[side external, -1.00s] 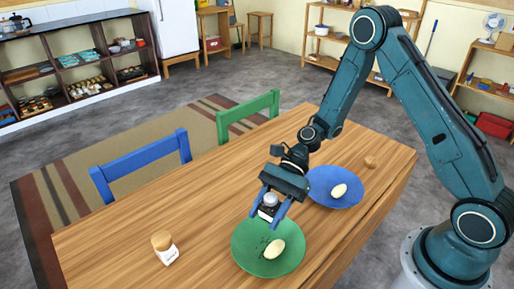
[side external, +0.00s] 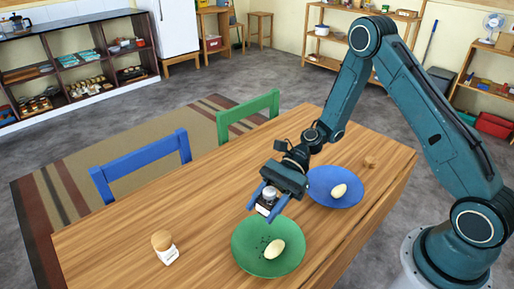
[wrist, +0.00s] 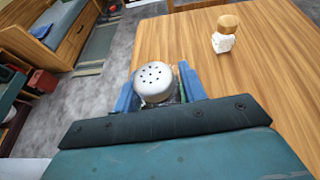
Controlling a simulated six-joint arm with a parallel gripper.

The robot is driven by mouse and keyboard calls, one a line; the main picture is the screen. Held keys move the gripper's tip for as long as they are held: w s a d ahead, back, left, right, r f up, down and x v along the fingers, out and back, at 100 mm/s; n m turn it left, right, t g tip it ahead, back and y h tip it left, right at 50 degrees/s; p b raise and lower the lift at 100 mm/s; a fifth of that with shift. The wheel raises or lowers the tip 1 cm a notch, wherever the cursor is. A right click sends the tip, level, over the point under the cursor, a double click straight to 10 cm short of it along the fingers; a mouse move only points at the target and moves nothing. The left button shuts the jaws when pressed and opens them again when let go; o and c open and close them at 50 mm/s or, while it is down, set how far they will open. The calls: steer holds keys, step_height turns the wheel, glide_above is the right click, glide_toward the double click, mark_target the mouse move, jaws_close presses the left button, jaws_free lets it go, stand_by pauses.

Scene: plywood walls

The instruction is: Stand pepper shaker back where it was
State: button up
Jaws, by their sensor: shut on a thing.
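The pepper shaker (side external: 268,195) has a grey-silver cap with holes, and its holed top faces the camera in the wrist view (wrist: 155,82). My gripper (side external: 267,205) is shut on it, with a blue finger on either side. In the side view I hold it near the far edge of the green plate (side external: 248,257); its gap to the table is hard to judge. Dark specks lie on the green plate beside a pale egg-shaped item (side external: 274,249). The shaker's lower part is mostly hidden by the fingers.
A white shaker with a wooden top (side external: 164,247) stands at the table's near left and also shows in the wrist view (wrist: 224,36). A blue plate (side external: 330,196) with another pale item lies to the right. The table's middle left is clear. Two chairs line the far edge.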

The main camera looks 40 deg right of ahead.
steer(key=w+d+m+t+h, duration=0.1)
steer(key=w+d+m+t, duration=0.35)
steer(key=d, duration=0.35)
steer(key=w+d+r+m+t+h, duration=0.1)
steer(key=w+d+m+t+h, duration=0.15)
steer(key=w+d, duration=0.45)
steer(key=w+d+m+t+h, duration=0.1)
steer(key=w+d+m+t, duration=0.3)
steer(key=d, duration=0.5)
steer(key=d+r+m+t+h, duration=0.1)
steer(key=d+r+m+h, duration=0.15)
steer(key=d, duration=0.65)
steer(key=d+r+m+t+h, duration=0.2)
steer(key=d+m+h, duration=0.15)
steer(key=d, duration=0.55)
steer(key=d+r+m+t+h, duration=0.1)
steer(key=d+r+m+h, duration=0.15)
steer(key=d, duration=0.75)
steer(key=shift+h, duration=0.3)
steer(key=f, duration=1.6)
steer(key=shift+w+a+f, duration=0.2)
steer(key=shift+a, duration=0.05)
steer(key=shift+f, duration=1.85)
steer(key=shift+f, duration=0.1)
steer(key=o, duration=1.1)
steer(key=shift+c, duration=0.2)
